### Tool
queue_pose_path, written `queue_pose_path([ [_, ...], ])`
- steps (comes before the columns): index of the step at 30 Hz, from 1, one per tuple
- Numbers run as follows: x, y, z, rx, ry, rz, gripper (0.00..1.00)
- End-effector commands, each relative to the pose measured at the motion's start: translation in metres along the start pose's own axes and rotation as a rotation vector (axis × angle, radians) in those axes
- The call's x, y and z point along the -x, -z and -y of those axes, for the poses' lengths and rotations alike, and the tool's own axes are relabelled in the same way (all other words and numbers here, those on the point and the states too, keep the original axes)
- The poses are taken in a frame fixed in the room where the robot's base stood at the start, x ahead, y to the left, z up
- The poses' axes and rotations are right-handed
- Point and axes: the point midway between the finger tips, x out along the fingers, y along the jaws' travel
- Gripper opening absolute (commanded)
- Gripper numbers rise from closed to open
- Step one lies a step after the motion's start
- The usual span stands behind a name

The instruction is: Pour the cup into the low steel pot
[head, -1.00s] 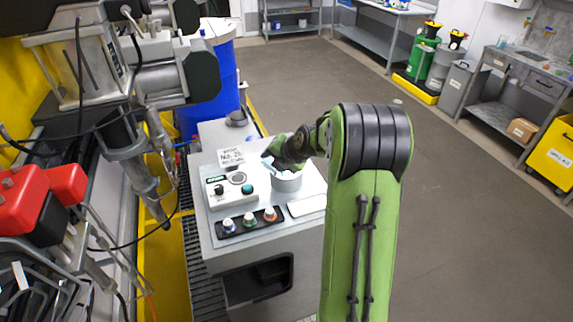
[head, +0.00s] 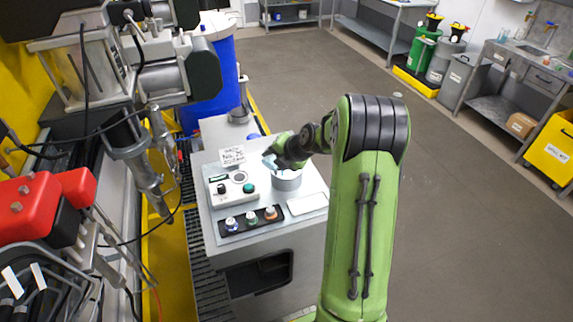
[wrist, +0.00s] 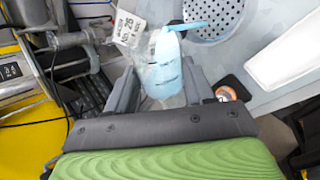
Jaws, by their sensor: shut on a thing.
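The low steel pot (head: 287,180) stands on the steel bench top. In the wrist view its perforated round inside (wrist: 214,18) shows at the top edge. My gripper (head: 281,158) is at the pot's upper left, above the bench. In the wrist view my gripper (wrist: 160,88) is shut on the cup (wrist: 150,72), which is clear with light blue in it. The cup looks tilted, its mouth towards the pot. A thin blue strip (wrist: 188,27) runs from its lip over the pot's edge; I cannot tell if it is liquid.
A white tray (head: 307,204) lies in front of the pot. A paper sign (head: 232,155) stands behind. Agitator machinery (head: 130,110) crowds the left.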

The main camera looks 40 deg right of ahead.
Motion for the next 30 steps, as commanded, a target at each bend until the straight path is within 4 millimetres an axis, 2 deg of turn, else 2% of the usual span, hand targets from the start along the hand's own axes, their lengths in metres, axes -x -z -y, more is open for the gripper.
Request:
queue_pose_path([
  [30,0.002,-0.013,-0.001,-0.077,-0.009,-0.08,0.2],
])
